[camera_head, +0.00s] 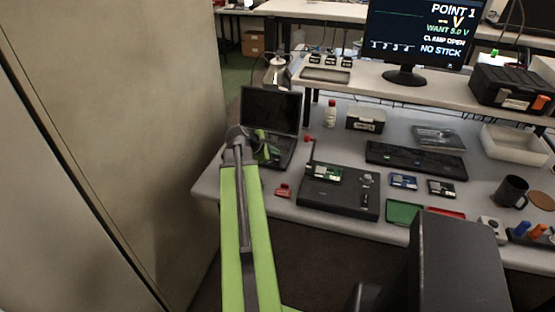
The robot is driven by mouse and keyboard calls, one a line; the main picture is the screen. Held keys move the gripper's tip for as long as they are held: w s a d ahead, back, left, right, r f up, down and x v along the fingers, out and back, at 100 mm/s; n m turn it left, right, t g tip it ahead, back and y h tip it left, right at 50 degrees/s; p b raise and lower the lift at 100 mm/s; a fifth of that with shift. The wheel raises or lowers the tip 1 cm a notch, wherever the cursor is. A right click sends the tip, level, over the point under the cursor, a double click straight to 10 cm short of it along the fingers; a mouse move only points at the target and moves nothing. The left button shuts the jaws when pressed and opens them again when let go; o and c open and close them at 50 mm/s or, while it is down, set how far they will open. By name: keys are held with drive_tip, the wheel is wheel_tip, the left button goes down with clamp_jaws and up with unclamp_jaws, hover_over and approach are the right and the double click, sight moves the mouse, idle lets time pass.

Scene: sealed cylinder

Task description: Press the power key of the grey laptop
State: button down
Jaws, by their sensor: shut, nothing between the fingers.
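The grey laptop (271,109) stands open at the left end of the table, with a dark screen. Its keyboard half (283,152) is partly covered by my arm and gripper. My gripper (264,153) is at the end of my green arm, over or just above the left part of the keyboard. Its fingers are shut with nothing between them. The power key cannot be made out. Whether the fingertips touch the laptop cannot be told.
A tall beige panel (120,130) stands close on the left. A monitor (420,35) stands on the shelf behind.

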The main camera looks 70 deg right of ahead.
sight(275, 161)
drive_tip(key=shift+f+b, duration=0.4)
drive_tip(key=shift+f, duration=0.05)
drive_tip(key=shift+r, duration=0.1)
drive_tip(key=shift+r+p, duration=0.85)
drive_tip(key=shift+p, duration=0.1)
wheel_tip(275, 161, up, 6)
drive_tip(key=p, duration=0.6)
